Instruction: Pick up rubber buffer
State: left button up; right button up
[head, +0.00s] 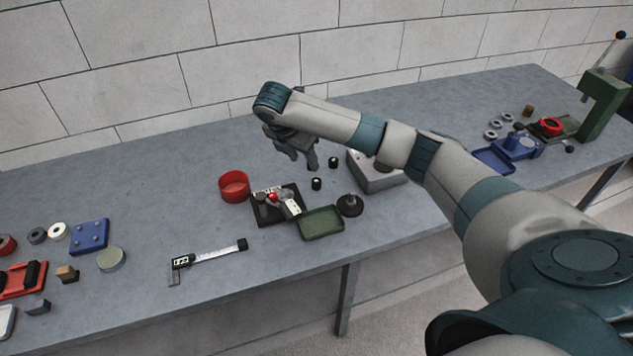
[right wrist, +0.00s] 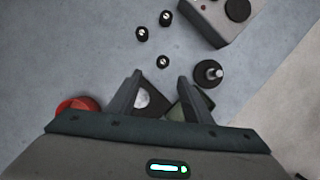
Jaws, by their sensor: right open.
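Several small black cylinders with pale metal centres, which look like the rubber buffers, stand on the grey bench. In the head view one buffer (head: 316,184) is in front of my right gripper and another buffer (head: 333,162) is to its right. The right wrist view shows three: a near buffer (right wrist: 162,62) just beyond the fingertips, a left buffer (right wrist: 142,34) and a far buffer (right wrist: 165,18). My right gripper (head: 303,160) is open and empty above the bench; its spread fingers also show in the right wrist view (right wrist: 160,82). My left gripper is not in view.
A grey box (head: 372,177) and a black cone-shaped part (head: 350,205) stand right of the buffers. A red bowl (head: 234,186), a black tray (head: 259,213) with parts and a green tray (head: 321,223) lie nearby. A caliper (head: 210,256) lies in front. The wall is behind.

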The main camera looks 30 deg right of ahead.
jog(key=p, duration=0.2)
send_over(317, 181)
jog(key=a, duration=0.3)
notch_tip(317, 181, down, 7)
jog(key=shift+r, duration=0.2)
jog(key=shift+s+d+f, duration=0.1)
jog(key=shift+d+f, duration=0.1)
jog(key=shift+f, duration=0.05)
jog(key=x, duration=0.1)
jog(key=p+x, duration=0.2)
jog(key=x, duration=0.1)
jog(key=shift+s+d, duration=0.1)
jog(key=shift+s, duration=0.2)
jog(key=shift+w+d+f, duration=0.1)
jog(key=shift+f, duration=0.2)
jog(key=c, duration=1.1)
